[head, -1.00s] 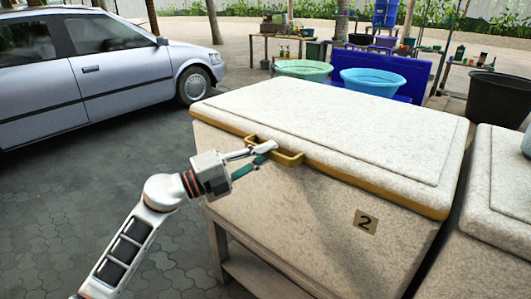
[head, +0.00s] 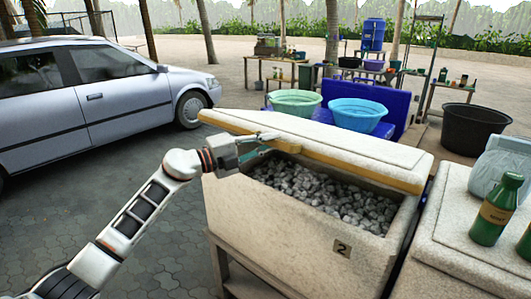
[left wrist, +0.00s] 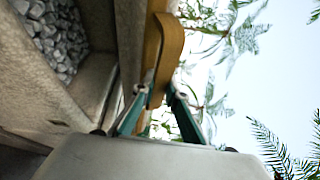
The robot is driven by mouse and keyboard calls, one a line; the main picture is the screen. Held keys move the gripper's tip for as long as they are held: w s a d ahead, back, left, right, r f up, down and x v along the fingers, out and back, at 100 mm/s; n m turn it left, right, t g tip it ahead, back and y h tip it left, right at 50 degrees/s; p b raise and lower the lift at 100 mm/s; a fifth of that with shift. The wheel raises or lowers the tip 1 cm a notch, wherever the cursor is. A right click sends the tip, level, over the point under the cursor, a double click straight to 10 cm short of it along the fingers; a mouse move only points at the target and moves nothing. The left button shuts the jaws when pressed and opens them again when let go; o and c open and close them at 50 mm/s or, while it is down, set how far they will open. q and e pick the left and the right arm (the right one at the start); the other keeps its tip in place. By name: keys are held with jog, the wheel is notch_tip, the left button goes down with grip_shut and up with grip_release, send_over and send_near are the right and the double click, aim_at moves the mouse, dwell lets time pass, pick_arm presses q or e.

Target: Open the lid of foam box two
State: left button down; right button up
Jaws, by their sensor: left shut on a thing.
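Foam box two (head: 290,240) is a speckled off-white box with a "2" label on its front. Its lid (head: 340,143) is raised at the front edge and tilted, leaving a wide gap. Grey lumps (head: 325,195), like ice or stones, show inside; they also show in the left wrist view (left wrist: 55,35). My left gripper (head: 270,143) is shut on the yellow handle of the lid at its front edge. In the left wrist view the green-sided fingers (left wrist: 153,100) sit on both sides of the handle (left wrist: 168,50). My right gripper is not in view.
Another foam box (head: 450,235) stands close on the right, with green bottles (head: 497,210) and a pale bag (head: 500,160) on it. Basins (head: 358,113) and a blue panel (head: 395,105) stand behind. A silver car (head: 100,90) is at left; the paving between is clear.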

pick_arm(q)
jog(key=w+d+r+p, duration=0.2)
jog(key=w+r, duration=0.1)
jog(key=r, duration=0.5)
jog(key=w+d+r+p, duration=0.2)
jog(key=w+d+r, duration=0.1)
jog(key=r, duration=0.5)
jog(key=shift+w+r, duration=0.25)
jog(key=shift+w, duration=0.4)
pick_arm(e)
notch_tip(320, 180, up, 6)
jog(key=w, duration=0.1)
pick_arm(q)
jog(key=shift+d, duration=0.1)
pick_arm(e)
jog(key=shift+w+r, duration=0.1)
